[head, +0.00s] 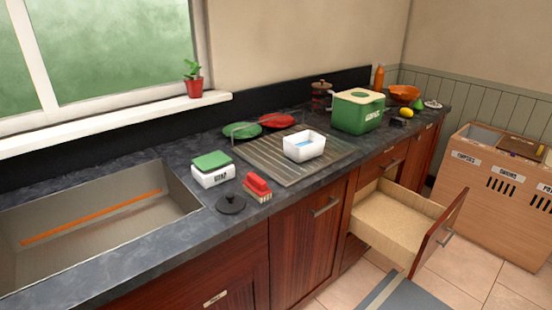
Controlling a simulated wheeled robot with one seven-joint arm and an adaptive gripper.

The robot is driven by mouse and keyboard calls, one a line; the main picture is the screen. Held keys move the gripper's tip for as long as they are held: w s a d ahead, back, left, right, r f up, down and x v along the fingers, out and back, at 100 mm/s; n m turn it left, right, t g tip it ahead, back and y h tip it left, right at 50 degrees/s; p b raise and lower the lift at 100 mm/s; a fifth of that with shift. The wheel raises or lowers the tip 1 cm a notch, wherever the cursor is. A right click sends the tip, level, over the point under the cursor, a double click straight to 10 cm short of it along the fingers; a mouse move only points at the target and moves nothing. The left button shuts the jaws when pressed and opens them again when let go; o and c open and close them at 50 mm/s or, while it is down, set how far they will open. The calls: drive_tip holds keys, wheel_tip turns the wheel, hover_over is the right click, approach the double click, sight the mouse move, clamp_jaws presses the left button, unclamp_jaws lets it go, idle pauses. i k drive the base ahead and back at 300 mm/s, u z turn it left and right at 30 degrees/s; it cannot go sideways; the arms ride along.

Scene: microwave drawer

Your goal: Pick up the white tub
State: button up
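The white tub (303,149) is an open, rectangular container with something pale blue visible inside. It stands upright on the ribbed draining board (262,163), toward its front right part. Nothing touches it from above. My gripper is not in view, so its place relative to the tub cannot be seen. A separate white box with a green lid (212,166) stands left of the board.
A red brush (257,187) and a dark round lid (231,204) lie near the counter's front. Red and green plates (277,121) stand behind the tub, a green bin (357,112) to its right. An open drawer (395,222) juts out below. The sink (95,220) is left.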

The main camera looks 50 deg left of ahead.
sight(304, 147)
drive_tip(key=k, duration=0.3)
drive_tip(key=u, duration=0.7)
